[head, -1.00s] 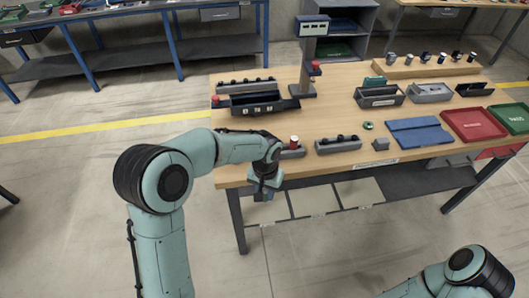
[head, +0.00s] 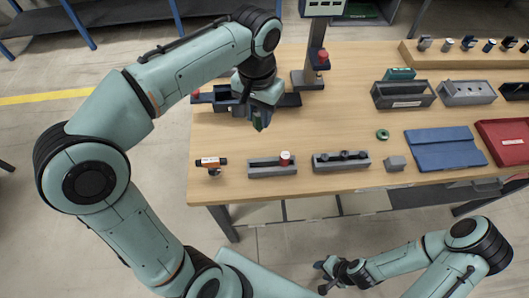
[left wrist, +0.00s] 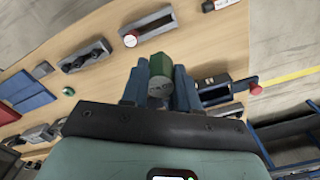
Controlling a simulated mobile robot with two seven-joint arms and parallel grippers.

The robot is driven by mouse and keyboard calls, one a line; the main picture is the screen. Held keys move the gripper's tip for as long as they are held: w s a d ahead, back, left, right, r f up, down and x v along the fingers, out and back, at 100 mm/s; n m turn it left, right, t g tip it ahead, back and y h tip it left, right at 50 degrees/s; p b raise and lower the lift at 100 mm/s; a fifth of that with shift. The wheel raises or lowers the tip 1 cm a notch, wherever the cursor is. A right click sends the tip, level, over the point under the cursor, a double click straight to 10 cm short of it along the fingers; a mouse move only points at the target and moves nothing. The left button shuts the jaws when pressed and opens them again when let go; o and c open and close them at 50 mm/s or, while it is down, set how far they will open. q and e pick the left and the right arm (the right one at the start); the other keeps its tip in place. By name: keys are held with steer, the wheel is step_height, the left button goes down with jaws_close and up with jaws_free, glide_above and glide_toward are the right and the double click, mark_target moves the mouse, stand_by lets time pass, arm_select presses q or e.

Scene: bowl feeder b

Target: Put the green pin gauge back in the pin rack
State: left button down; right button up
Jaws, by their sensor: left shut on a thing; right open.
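The green pin gauge (left wrist: 155,68) is between the blue-grey fingers of my left gripper (left wrist: 160,85), its round grey end face towards the wrist camera. In the head view my left gripper (head: 259,107) is shut on it, and the gauge (head: 258,122) hangs above the table, in front of the dark bin unit. I cannot tell which is the pin rack. My right gripper (head: 325,277) is open and empty, low before the table.
A green ring (head: 382,134), a small grey block (head: 396,163) and a blue folded mat (head: 445,149) lie to the right. A post (head: 316,55) rises behind. Bare wood lies in the middle.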

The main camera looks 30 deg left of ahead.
arm_select(q)
steer(key=shift+s+f+b, duration=0.15)
steer(key=shift+f+b, duration=0.45)
steer(key=shift+f, duration=4.05)
steer(key=shift+s+f+b, duration=0.15)
steer(key=shift+f+b, duration=0.4)
steer(key=shift+f, duration=4.05)
arm_select(e)
steer(key=shift+s+f, duration=1.75)
steer(key=shift+s, duration=0.05)
arm_select(q)
steer(key=shift+f, duration=0.1)
steer(key=shift+f+b, duration=0.4)
steer(key=shift+f, duration=0.1)
steer(key=c, duration=0.8)
jaws_free()
arm_select(e)
steer(key=shift+s+f, duration=0.3)
steer(key=shift+f, duration=0.15)
